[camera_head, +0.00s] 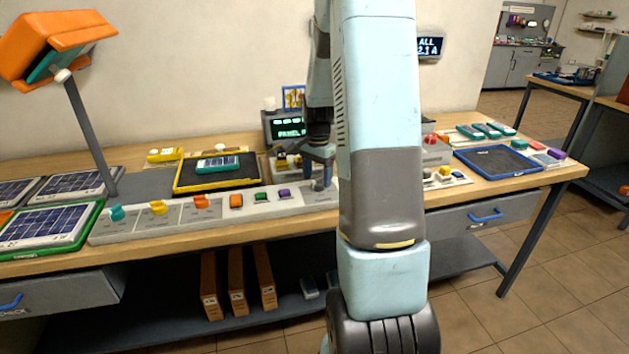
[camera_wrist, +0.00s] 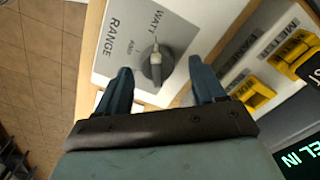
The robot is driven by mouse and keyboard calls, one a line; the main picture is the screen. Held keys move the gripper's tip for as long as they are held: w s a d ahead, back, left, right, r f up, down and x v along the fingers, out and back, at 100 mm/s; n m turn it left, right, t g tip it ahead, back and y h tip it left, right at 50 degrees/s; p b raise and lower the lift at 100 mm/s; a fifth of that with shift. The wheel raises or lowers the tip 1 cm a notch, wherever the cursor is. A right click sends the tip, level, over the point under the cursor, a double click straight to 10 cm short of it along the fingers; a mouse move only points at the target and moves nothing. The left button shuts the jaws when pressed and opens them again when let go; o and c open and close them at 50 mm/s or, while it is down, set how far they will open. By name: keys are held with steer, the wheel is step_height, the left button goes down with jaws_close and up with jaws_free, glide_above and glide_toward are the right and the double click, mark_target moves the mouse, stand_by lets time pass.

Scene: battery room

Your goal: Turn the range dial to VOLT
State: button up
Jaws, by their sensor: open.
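The range dial (camera_wrist: 155,66) is a dark grey round knob with a raised bar, on a pale panel in the wrist view. The panel reads RANGE and WATT, with a smaller label that looks like AMP. The bar's pale end points towards the top of the picture, near WATT. No VOLT label is readable. My gripper (camera_wrist: 160,64) is open, with one blue finger on each side of the dial and a visible gap to it. In the head view my gripper (camera_head: 319,160) is over the right end of the long grey control panel (camera_head: 180,227); the dial cannot be made out there.
Yellow parts (camera_wrist: 253,93) on a METER-labelled panel lie right of the dial in the wrist view. A green-lit display (camera_head: 289,128) stands behind my gripper. A yellow-rimmed tray (camera_head: 180,188) is to the left, and a blue-rimmed tray (camera_head: 497,176) to the right.

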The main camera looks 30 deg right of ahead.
steer(key=shift+f, duration=0.8)
steer(key=c, duration=1)
steer(key=shift+a, duration=0.3)
steer(key=shift+c, duration=0.3)
steer(key=shift+w+d+r, duration=0.1)
steer(key=shift+d, duration=0.05)
